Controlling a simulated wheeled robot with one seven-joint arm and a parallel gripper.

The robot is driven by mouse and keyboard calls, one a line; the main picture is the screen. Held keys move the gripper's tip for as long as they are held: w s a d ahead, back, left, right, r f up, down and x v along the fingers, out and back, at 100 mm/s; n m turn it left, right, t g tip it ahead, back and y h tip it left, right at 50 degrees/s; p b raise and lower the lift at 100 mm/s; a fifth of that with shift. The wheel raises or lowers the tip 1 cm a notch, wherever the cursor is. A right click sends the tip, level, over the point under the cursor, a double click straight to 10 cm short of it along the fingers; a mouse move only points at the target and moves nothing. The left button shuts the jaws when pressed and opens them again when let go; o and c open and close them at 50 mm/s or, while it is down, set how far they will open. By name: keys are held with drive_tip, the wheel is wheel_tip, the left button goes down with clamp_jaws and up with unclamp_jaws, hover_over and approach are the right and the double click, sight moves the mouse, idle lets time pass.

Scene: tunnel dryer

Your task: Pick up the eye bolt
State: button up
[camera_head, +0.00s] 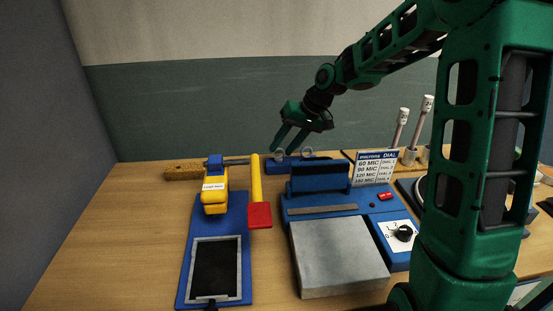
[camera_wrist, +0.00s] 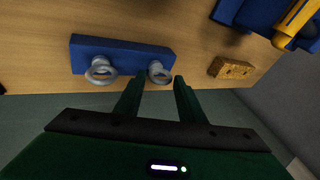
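Two grey metal eye bolts stand upright in a blue block (camera_head: 318,159) at the back of the bench. The wrist view shows the block (camera_wrist: 120,52) with one eye bolt (camera_wrist: 101,71) at its left part and the other eye bolt (camera_wrist: 160,73) near its right end. In the head view the left ring (camera_head: 280,154) and the right ring (camera_head: 308,152) show small. My gripper (camera_head: 286,150) is open and empty, pointing down at the block. In the wrist view its fingertips (camera_wrist: 158,80) lie either side of the right-end eye bolt; contact cannot be told.
A yellowish rough block (camera_head: 183,172) lies left of the blue block. A wall (camera_head: 180,110) is close behind.

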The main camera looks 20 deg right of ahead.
drive_tip(key=shift+x, duration=0.85)
drive_tip(key=c, duration=0.7)
drive_tip(key=shift+c, duration=0.2)
drive_tip(key=shift+r, duration=0.15)
wheel_tip(320, 180, up, 4)
drive_tip(key=shift+f, duration=0.2)
drive_tip(key=s+a+r, duration=0.6)
drive_tip(key=a+r, duration=0.1)
drive_tip(key=a, duration=0.2)
drive_tip(key=shift+s+a, duration=0.25)
drive_tip(key=shift+a, duration=0.15)
drive_tip(key=shift+r, duration=0.1)
drive_tip(key=o, duration=0.3)
drive_tip(key=shift+c, duration=0.5)
